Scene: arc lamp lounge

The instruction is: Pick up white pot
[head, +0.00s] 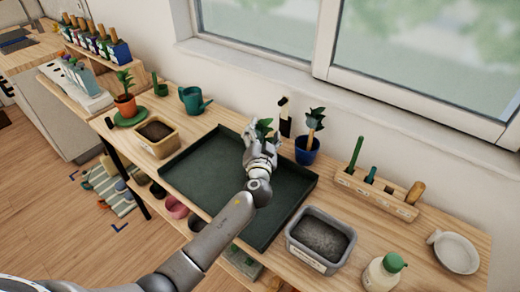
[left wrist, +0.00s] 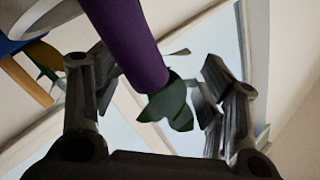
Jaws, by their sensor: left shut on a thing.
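A white round dish-like piece (head: 456,252) lies at the right end of the table. My right gripper is not in view.
A blue pot with a plant (head: 307,150) stands just right of the gripper. A grey soil bin (head: 320,237), a tan soil bin (head: 157,136), a wooden tool rack (head: 375,195) and a green-capped bottle (head: 384,270) surround the tray. The window wall is close behind.

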